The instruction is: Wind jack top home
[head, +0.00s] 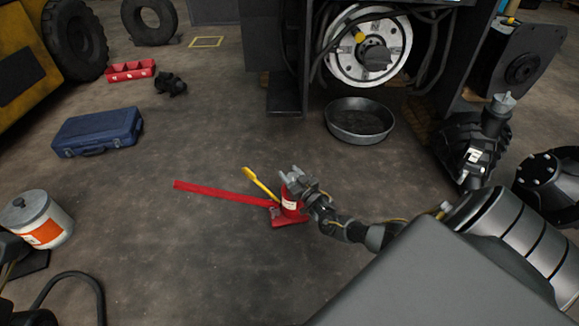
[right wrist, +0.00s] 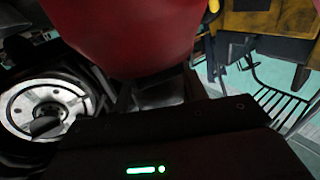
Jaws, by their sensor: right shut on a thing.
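A red bottle jack (head: 290,207) stands on the concrete floor in the middle of the head view. A long flat red bar (head: 222,192) reaches left from its base, and a yellow lever (head: 260,184) slants up beside it. My right gripper (head: 291,180) is at the jack's top, shut on it; the fingers hide most of the top and its screw. In the right wrist view a large red surface (right wrist: 140,35), which looks like the jack's body, fills the upper middle, and I cannot make out the fingers. My left gripper is not in view.
A black drain pan (head: 358,119) lies beyond the jack, below the forklift's white-rimmed wheel hub (head: 367,46). A blue toolbox (head: 97,131), a red tray (head: 131,71) and a white-orange can (head: 38,220) stand at the left.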

